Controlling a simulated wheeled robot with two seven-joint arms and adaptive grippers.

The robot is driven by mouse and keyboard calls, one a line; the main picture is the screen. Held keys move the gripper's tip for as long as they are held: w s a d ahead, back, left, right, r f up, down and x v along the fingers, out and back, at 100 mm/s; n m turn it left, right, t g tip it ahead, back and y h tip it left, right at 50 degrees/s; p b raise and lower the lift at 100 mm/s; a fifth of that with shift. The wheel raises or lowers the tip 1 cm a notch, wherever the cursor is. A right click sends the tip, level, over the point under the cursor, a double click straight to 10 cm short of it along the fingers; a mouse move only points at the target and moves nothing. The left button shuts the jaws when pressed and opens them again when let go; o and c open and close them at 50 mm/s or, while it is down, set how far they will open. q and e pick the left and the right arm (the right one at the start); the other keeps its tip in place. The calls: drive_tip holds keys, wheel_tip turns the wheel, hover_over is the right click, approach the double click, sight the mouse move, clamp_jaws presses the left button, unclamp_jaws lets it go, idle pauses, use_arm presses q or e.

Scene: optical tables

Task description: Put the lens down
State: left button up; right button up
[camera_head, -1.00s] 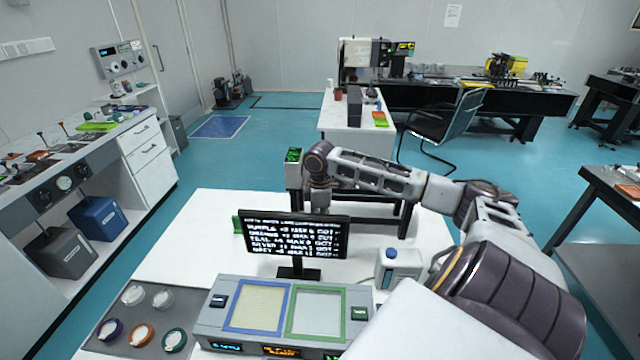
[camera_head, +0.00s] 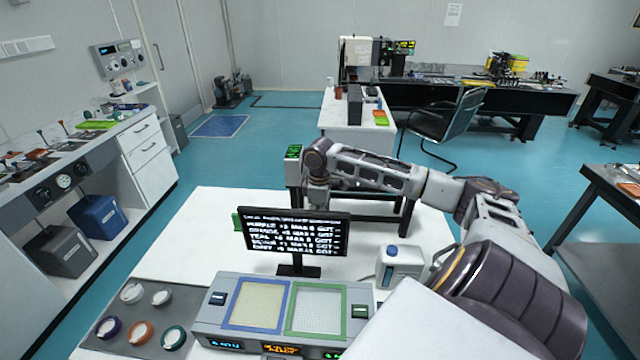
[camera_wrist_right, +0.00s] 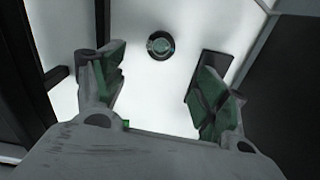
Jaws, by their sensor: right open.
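A small round lens (camera_wrist_right: 161,46) with a dark rim and greenish centre sits on a white surface in the right wrist view. My right gripper (camera_wrist_right: 160,85) is open, and the lens shows beyond and between its two green-padded fingers, apart from both. In the head view my right arm reaches over the white table (camera_head: 185,235), and its gripper end is hidden behind the monitor (camera_head: 292,236). The lens cannot be made out in the head view. My left gripper is in neither view.
A dark tray (camera_head: 110,312) with several coloured rings lies front left. A console (camera_head: 210,320) with a blue-framed and a green-framed pad stands before the monitor. A white bottle (camera_head: 398,268) stands right of it. Dark frame bars (camera_wrist_right: 30,75) rise close left of the gripper.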

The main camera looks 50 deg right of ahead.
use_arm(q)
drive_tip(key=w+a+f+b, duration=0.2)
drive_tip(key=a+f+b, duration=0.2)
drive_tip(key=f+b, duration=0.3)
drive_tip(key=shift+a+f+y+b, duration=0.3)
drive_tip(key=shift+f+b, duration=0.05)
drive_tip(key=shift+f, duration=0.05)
use_arm(e)
drive_tip(key=m, duration=2.8)
drive_tip(key=shift+w+d+f, duration=0.1)
drive_tip(key=shift+w+d, duration=0.15)
drive_tip(key=shift+d, duration=0.05)
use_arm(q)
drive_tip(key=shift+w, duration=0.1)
use_arm(e)
drive_tip(key=shift+f, duration=0.1)
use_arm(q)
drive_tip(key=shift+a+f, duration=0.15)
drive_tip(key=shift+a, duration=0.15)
use_arm(e)
drive_tip(key=shift+f, duration=3.3)
